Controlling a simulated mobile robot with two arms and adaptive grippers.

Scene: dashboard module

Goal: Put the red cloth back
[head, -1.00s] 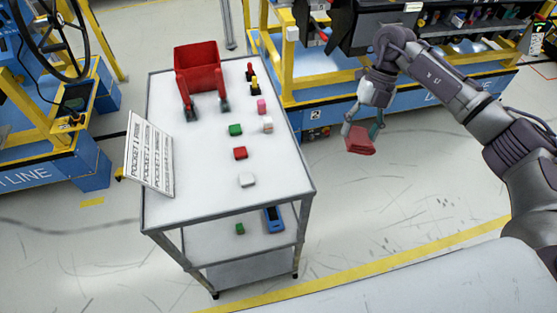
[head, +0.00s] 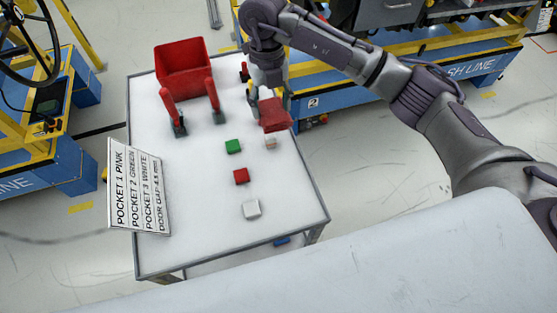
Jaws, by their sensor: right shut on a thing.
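My right gripper (head: 270,103) is shut on the red cloth (head: 275,116), a folded dull-red piece hanging from its fingertips. The gripper and cloth are over the right edge of the white cart top (head: 205,250); I cannot tell how far above the surface the cloth is. My left gripper is not in view.
The cart's front middle is bare.

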